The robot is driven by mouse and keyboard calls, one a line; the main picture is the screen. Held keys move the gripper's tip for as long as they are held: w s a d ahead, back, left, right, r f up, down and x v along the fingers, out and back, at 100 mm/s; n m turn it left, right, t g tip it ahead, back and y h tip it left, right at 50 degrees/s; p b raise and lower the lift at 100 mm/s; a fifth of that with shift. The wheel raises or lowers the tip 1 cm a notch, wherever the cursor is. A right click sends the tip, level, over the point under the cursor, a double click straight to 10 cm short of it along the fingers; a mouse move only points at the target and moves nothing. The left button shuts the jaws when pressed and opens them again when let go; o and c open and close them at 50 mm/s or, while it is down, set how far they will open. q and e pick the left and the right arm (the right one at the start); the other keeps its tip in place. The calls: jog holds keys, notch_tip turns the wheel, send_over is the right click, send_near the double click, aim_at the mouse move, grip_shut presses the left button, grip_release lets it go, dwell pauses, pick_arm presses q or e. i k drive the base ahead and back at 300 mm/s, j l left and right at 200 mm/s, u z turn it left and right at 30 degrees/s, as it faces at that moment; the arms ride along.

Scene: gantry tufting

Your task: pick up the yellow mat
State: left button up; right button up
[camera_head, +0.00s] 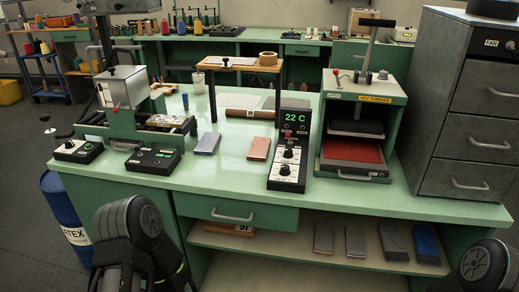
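I cannot make out a yellow mat in this view. Two small flat pads lie on the green bench: a blue-grey pad (207,143) and a reddish-brown pad (259,148). Several more flat pads in grey and blue lie on the lower shelf, including a blue pad (425,244). My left arm shows at the bottom left and part of my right arm at the bottom right corner. The fingertips of both grippers are out of view.
The green bench (225,184) carries a gantry machine (124,88) at left, a control box (290,150) reading 22 C, and a press (362,98) labelled hot surface. A grey drawer cabinet (470,105) stands at right, a blue drum (68,213) at left. A bench drawer (236,213) is shut.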

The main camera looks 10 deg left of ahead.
aim_at(156, 120)
jog(key=j+u, duration=0.1)
jog(key=u, duration=1.15)
jog(key=i+j, duration=1.1)
